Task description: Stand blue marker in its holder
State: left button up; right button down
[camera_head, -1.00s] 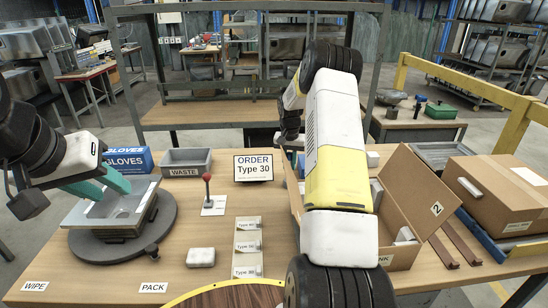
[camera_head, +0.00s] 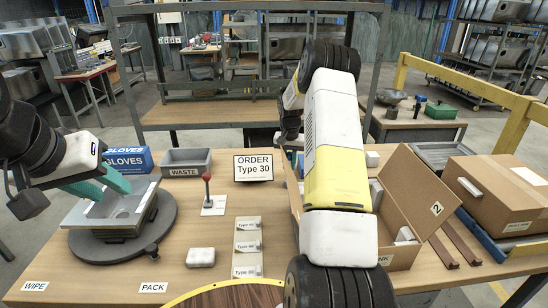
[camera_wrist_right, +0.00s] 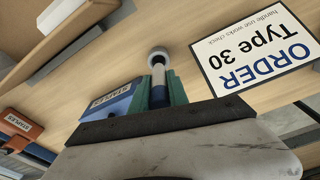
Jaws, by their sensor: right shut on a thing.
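In the right wrist view my right gripper (camera_wrist_right: 158,92) is shut on the blue marker (camera_wrist_right: 158,95), a slim dark blue and white cylinder between its green fingers. A round pale grey ring (camera_wrist_right: 158,54) shows at the marker's far end, above the wooden table. I cannot tell whether it is the marker's end or the holder. In the head view my right arm covers most of that gripper. My left gripper (camera_head: 103,189), with teal fingers apart, is over the metal sink piece (camera_head: 124,209) on the dark turntable (camera_head: 155,238).
The ORDER Type 30 sign (camera_head: 253,168) stands close to the right gripper. A blue STAPLES box (camera_wrist_right: 112,102) is beside its fingers. An open cardboard box (camera_head: 405,205) lies to the right. A red-knobbed lever (camera_head: 207,188) and Type-labelled holders (camera_head: 247,246) stand mid-table.

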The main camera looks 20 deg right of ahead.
aim_at(289, 155)
jog(key=shift+f, duration=2)
jog(key=c, duration=1.2)
grip_release()
jog(key=r, duration=0.7)
jog(key=shift+s+a+r, duration=0.25)
jog(key=shift+s+r, duration=0.1)
jog(key=shift+s, duration=0.05)
